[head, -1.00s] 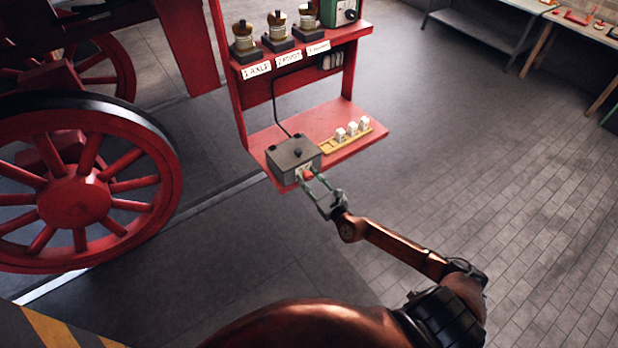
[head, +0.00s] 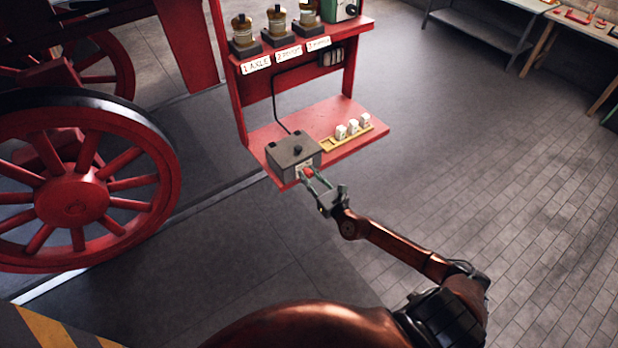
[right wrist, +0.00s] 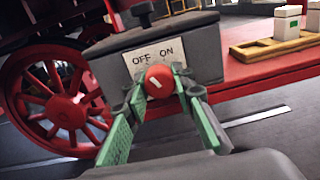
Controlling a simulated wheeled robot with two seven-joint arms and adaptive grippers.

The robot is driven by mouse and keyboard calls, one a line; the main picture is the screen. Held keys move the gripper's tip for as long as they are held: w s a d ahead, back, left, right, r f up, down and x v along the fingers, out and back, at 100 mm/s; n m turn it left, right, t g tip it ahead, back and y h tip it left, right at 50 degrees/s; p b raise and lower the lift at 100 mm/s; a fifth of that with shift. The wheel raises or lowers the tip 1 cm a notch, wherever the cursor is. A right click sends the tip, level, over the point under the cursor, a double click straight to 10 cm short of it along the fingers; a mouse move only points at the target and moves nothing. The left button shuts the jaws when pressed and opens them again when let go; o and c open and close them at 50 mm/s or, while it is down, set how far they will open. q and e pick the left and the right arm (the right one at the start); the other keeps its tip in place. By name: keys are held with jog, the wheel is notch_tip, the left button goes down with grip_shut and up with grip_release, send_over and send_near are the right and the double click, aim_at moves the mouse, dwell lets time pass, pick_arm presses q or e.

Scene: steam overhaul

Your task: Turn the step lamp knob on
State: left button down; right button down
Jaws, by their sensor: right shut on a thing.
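The step lamp knob is a round red knob (right wrist: 160,80) on the front of a grey box (head: 293,150). A white label (right wrist: 155,58) reading OFF and ON sits just above it. A pale mark shows on the knob's face, but I cannot tell clearly which word it points at. My right gripper (right wrist: 160,88) is shut on the knob, with one green-padded finger on each side. In the head view the right gripper (head: 310,174) reaches the box's front from the lower right. My left gripper is not in view.
The box stands on a red shelf (head: 345,148). A wooden tray (head: 330,143) with several white pieces lies to its right. Labelled brass-topped jars (head: 280,22) stand on the upper shelf. A red spoked wheel (head: 75,200) is at left.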

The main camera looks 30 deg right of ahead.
jog(key=m+b, duration=0.2)
jog(key=shift+f+m, duration=0.25)
jog(key=shift+m, duration=0.15)
jog(key=m+b, duration=0.1)
jog(key=m, duration=0.2)
jog(key=shift+a+r+b, duration=0.1)
jog(key=shift+r+b, duration=0.05)
jog(key=shift+b, duration=0.25)
jog(key=m, duration=0.3)
jog(key=shift+r, duration=0.1)
jog(key=shift+m, duration=1.4)
jog(key=c, duration=1.6)
grip_release()
